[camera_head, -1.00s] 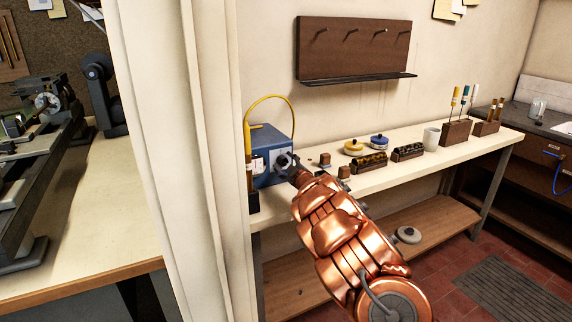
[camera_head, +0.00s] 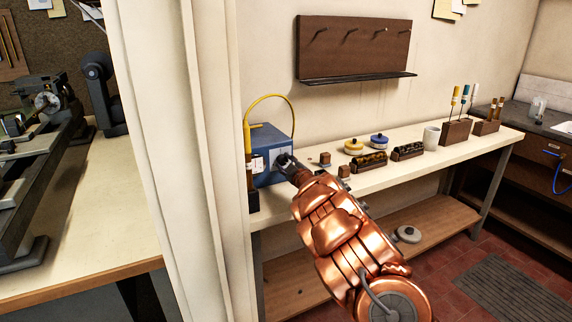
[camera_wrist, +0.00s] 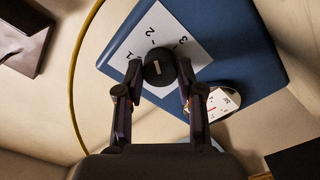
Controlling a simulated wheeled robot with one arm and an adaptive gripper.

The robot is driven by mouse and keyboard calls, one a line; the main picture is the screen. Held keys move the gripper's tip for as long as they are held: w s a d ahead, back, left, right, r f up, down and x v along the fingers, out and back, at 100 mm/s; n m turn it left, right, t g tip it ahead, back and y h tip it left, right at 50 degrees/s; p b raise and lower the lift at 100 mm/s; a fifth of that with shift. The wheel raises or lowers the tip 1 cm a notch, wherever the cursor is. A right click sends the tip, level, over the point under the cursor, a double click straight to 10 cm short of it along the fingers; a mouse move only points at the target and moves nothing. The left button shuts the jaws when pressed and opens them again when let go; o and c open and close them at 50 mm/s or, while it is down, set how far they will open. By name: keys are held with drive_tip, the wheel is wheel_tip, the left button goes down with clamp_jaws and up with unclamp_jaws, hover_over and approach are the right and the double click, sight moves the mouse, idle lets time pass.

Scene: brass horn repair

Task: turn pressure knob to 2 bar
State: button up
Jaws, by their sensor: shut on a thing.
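The blue pressure box (camera_head: 270,143) stands at the left end of the white bench. My gripper (camera_head: 286,161) reaches its front face and hides the knob in the head view. In the wrist view the round black knob (camera_wrist: 158,82) sits between the fingertips of my gripper (camera_wrist: 160,76), which is shut on it. The knob's short pale mark points nearly straight up in the picture, roughly toward the 2 on the white scale plate (camera_wrist: 196,52). The numbers 1, 2 and 3 show there. A round white gauge (camera_wrist: 222,102) with a red needle is partly covered; its reading is unclear.
A yellow hose (camera_head: 268,97) arches over the box. Small brown blocks, yellow and blue tins (camera_head: 379,141), dark racks and a white cup (camera_head: 431,137) stand along the bench to the right. A pale wall edge (camera_head: 190,150) stands close on the left.

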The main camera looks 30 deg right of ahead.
drive_tip(key=shift+f+n+b, duration=0.2)
drive_tip(key=shift+n+b, duration=0.1)
drive_tip(key=shift+b, duration=0.3)
drive_tip(key=shift+r, duration=0.15)
drive_tip(key=o, duration=1.2)
drive_tip(key=shift+c, duration=0.2)
drive_tip(key=shift+s, duration=0.1)
drive_tip(key=s+a, duration=0.1)
drive_tip(key=s, duration=1)
drive_tip(key=shift+s, duration=0.4)
